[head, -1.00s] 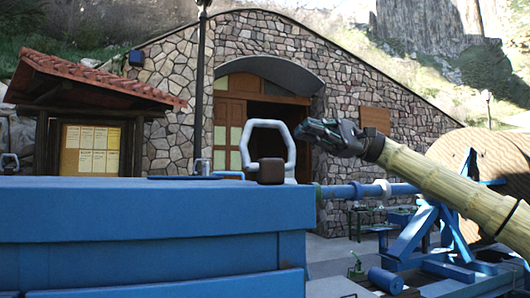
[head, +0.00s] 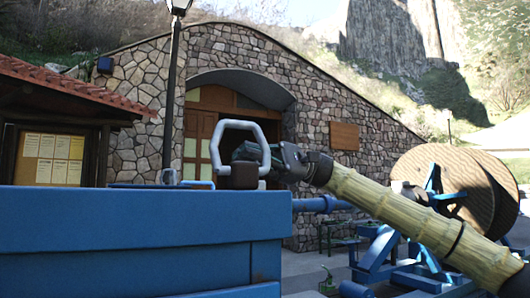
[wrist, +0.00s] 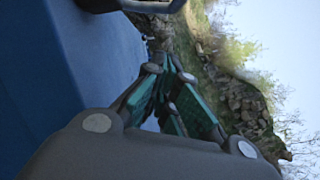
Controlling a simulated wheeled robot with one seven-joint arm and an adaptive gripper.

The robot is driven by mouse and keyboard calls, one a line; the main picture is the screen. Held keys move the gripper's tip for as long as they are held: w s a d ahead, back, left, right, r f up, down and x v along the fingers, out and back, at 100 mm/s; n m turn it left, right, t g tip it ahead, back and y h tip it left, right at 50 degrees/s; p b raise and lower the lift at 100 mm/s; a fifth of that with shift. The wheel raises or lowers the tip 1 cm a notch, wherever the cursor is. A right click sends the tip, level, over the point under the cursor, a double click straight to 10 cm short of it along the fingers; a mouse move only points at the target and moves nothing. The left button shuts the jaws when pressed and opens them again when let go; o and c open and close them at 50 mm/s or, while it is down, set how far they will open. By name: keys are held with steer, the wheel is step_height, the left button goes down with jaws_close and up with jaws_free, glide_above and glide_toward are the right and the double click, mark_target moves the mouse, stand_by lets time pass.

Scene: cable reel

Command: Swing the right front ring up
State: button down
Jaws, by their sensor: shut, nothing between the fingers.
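The grey ring (head: 241,124) stands upright on its brown block (head: 239,177) at the right end of the blue case top in the head view. My gripper (head: 243,152) is shut and empty. Its fingers show within the ring's opening in the head view, seemingly behind or through it; contact with the ring cannot be told. In the wrist view the green-padded fingers of my gripper (wrist: 170,72) come together beside the blue surface. A dark grey and brown part, probably the ring's block, is cut off at the top edge of the wrist view.
The blue case (head: 140,225) fills the lower left. A blue bar (head: 320,204) and a blue stand with a large wooden reel (head: 440,185) lie to the right, partly behind my arm. A stone building and a lamp post stand behind. Open air lies above the case.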

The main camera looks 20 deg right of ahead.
steer(key=p+x, duration=0.1)
steer(key=x, duration=0.2)
steer(key=shift+r, duration=0.1)
steer(key=s, duration=0.1)
steer(key=s+r+p, duration=0.1)
steer(key=shift+s+d+r, duration=0.15)
steer(key=shift+s+r, duration=0.05)
steer(key=shift+s, duration=0.2)
steer(key=shift+s+p, duration=0.35)
steer(key=shift+s, duration=0.1)
steer(key=shift+s+r+n+b, duration=0.45)
steer(key=shift+s+n+b, duration=0.05)
steer(key=shift+s+b, duration=0.1)
steer(key=shift+w, duration=0.1)
